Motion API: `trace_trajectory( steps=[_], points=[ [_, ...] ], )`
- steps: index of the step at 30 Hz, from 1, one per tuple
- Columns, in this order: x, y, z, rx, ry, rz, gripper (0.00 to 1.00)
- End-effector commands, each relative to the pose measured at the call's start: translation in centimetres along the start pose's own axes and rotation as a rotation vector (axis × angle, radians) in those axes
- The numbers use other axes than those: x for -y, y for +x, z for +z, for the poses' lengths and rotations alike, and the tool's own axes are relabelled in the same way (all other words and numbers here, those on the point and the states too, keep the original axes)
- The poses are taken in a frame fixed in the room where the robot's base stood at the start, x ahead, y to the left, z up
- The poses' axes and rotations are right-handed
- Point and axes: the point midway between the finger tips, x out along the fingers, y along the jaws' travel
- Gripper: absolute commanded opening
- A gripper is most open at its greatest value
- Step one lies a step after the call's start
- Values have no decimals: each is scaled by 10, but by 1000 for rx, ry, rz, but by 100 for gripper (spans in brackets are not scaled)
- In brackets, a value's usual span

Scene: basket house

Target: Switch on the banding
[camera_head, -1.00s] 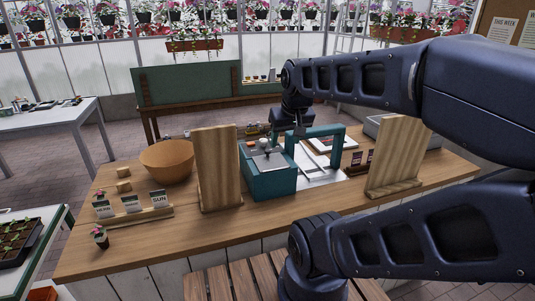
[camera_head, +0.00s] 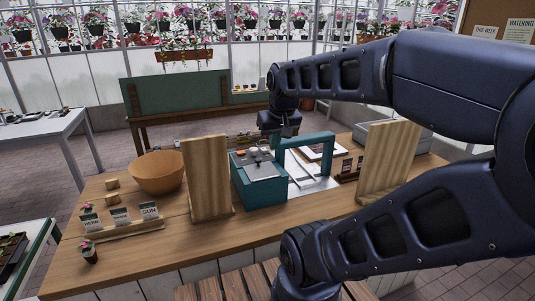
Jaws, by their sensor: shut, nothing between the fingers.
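The teal banding machine (camera_head: 260,193) stands on the wooden counter, with a light grey sloped top plate.
Upright wooden boards (camera_head: 207,180) and (camera_head: 389,165) flank the machine. An orange-brown bowl (camera_head: 157,173), plant signs (camera_head: 120,217) and a small potted plant (camera_head: 89,252) are on the left. A grey tray (camera_head: 412,135) stands at the back right. The counter's front strip is clear.

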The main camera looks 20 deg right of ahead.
Motion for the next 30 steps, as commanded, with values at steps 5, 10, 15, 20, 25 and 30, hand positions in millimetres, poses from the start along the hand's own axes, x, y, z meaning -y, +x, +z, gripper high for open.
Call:
trace_trajectory(
  steps=[5, 10, 15, 20, 25, 30],
  points=[
    [-5, -1, -31, 53, 1, 0, 0],
    [-10, 1, -62, 104, 0, -1, 0],
    [-16, 6, -92, 154, 0, -1, 0],
    [-23, 14, -121, 202, 1, -1, 0],
    [-30, 25, -151, 252, 1, -1, 0],
    [-38, 39, -180, 302, 2, -1, 0]
  ],
)
